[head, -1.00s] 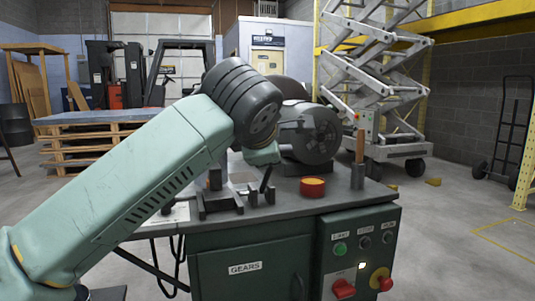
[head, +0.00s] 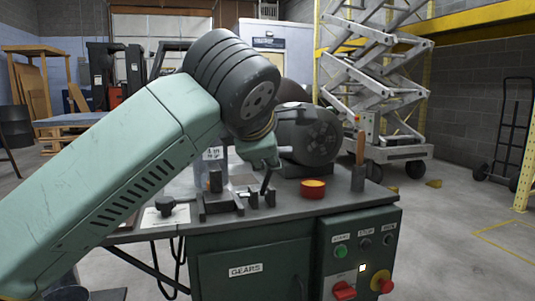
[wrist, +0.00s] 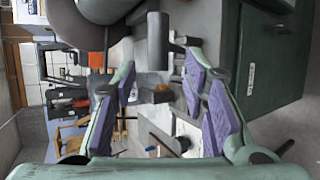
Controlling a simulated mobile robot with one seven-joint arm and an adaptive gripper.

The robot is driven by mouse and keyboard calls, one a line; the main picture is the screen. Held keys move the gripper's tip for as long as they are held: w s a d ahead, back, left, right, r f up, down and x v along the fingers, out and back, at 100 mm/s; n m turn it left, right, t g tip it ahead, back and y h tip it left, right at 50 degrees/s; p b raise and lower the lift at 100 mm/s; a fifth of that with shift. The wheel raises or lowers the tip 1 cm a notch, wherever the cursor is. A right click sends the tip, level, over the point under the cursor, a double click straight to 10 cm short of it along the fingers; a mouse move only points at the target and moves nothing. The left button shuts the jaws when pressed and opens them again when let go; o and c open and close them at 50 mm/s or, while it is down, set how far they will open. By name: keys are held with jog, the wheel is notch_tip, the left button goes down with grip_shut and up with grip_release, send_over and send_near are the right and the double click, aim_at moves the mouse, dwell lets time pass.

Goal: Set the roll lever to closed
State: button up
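A short dark lever (head: 266,181) stands at the front of the bench machine, tilted slightly, in the head view; it looks like the roll lever. In the wrist view a dark grey cylinder (wrist: 157,42) on a thin stem, probably the lever's grip, is beyond the fingertips. My gripper (wrist: 159,75) is open, with purple pads apart and nothing between them. I cannot tell the lever's setting.
A brown-topped block (head: 215,181) and a black knob (head: 165,205) are left of the lever. The green cabinet (head: 252,269) is below.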

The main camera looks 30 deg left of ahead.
jog(key=v, duration=0.7)
jog(key=shift+d, duration=0.1)
